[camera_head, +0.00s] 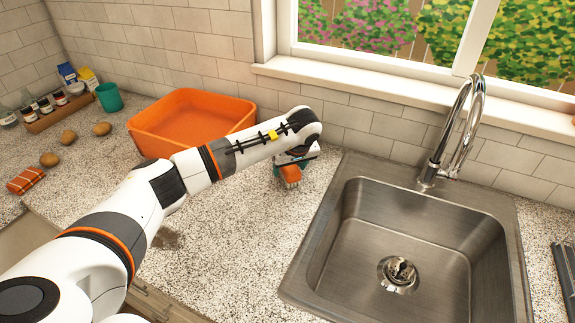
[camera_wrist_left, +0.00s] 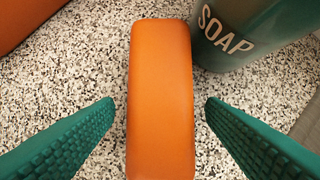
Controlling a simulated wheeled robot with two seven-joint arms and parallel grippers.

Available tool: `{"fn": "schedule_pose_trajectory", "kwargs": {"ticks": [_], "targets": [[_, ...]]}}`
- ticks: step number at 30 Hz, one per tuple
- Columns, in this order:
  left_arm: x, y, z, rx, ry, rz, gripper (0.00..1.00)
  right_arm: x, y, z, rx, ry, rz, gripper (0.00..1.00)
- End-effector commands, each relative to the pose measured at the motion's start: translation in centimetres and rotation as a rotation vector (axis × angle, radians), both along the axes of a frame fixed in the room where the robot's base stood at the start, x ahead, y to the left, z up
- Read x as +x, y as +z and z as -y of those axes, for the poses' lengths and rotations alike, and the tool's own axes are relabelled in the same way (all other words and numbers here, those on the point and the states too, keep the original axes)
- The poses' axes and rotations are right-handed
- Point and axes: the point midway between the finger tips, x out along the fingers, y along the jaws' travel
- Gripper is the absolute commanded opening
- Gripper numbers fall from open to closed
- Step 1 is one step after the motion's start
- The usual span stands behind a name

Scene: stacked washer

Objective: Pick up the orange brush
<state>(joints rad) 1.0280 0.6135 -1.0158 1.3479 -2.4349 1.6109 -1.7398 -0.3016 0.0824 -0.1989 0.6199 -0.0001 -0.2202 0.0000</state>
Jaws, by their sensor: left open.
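The orange brush (camera_wrist_left: 160,100) lies on the speckled counter in the left wrist view, long side running up the picture, its lower end cut off by the frame. My left gripper (camera_wrist_left: 160,120) is open, with one green ridged finger on each side of the brush and a gap to it on both sides. In the head view the left gripper (camera_head: 292,165) points down at the counter left of the sink, and part of the orange brush (camera_head: 291,176) shows beneath it. My right gripper is not in view.
A teal soap container (camera_wrist_left: 245,30) stands close beside the brush's far end. An orange basin (camera_head: 190,118) sits behind my left arm. The steel sink (camera_head: 345,215) with a tall faucet (camera_head: 455,130) is to the right. Potatoes (camera_head: 68,137) and a teal cup (camera_head: 109,97) are far left.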

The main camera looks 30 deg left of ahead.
Motion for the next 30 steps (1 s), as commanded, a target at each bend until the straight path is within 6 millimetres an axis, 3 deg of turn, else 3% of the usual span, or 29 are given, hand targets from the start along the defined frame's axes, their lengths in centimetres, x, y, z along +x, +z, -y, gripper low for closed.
{"fn": "schedule_pose_trajectory", "kwargs": {"ticks": [8,18,30], "targets": [[0.17,-0.54,-0.18,0.000,0.001,0.002,0.65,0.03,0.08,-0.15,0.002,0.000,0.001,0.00],[0.17,-0.50,-0.16,-0.001,0.000,0.002,0.16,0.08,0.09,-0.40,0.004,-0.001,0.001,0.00],[-0.20,-0.13,0.20,0.001,-0.002,0.002,0.16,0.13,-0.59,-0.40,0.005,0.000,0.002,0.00]]}}
